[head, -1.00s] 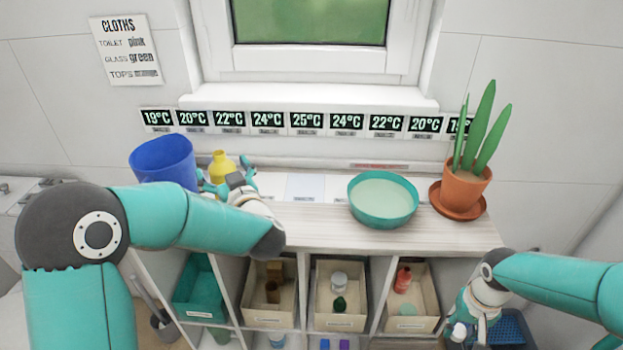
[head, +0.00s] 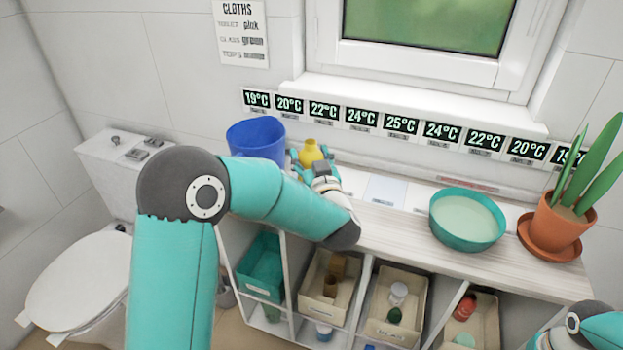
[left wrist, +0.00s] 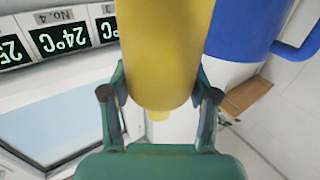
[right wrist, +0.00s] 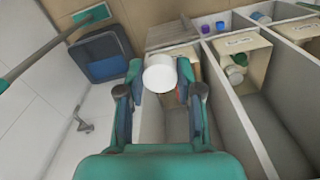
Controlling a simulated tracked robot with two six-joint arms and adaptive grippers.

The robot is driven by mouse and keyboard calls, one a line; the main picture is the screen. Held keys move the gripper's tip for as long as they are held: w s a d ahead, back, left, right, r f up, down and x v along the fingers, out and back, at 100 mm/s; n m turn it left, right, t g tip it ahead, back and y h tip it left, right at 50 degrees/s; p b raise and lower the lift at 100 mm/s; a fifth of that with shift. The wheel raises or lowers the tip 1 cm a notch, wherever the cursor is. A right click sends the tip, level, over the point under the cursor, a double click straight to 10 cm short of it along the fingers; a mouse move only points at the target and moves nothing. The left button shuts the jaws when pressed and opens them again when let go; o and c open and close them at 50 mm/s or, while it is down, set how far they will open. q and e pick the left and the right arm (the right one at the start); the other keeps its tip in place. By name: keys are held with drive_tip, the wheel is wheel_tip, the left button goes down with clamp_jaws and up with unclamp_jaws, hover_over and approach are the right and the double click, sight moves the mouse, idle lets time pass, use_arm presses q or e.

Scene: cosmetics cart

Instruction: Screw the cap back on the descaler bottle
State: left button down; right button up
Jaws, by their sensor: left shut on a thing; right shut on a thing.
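A yellow bottle (head: 310,152), which I take as the descaler bottle, is at the back left of the shelf-top, beside a blue container. My left gripper (head: 316,168) is shut around it. In the left wrist view the bottle (left wrist: 165,50) fills the space between the fingers (left wrist: 160,95). No cap shows on its narrow top in the head view. In the right wrist view my right gripper (right wrist: 160,92) is shut on a white round cap (right wrist: 160,75), held low in front of the shelf unit. In the head view the right fingers are out of frame.
The blue container (head: 256,139) stands left of the bottle. A green bowl (head: 467,218) and a potted plant (head: 557,225) stand to the right. Open bins (head: 330,290) sit below the top. A toilet (head: 82,280) is at left.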

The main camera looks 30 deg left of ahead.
use_arm(q)
drive_tip(key=shift+r, duration=0.1)
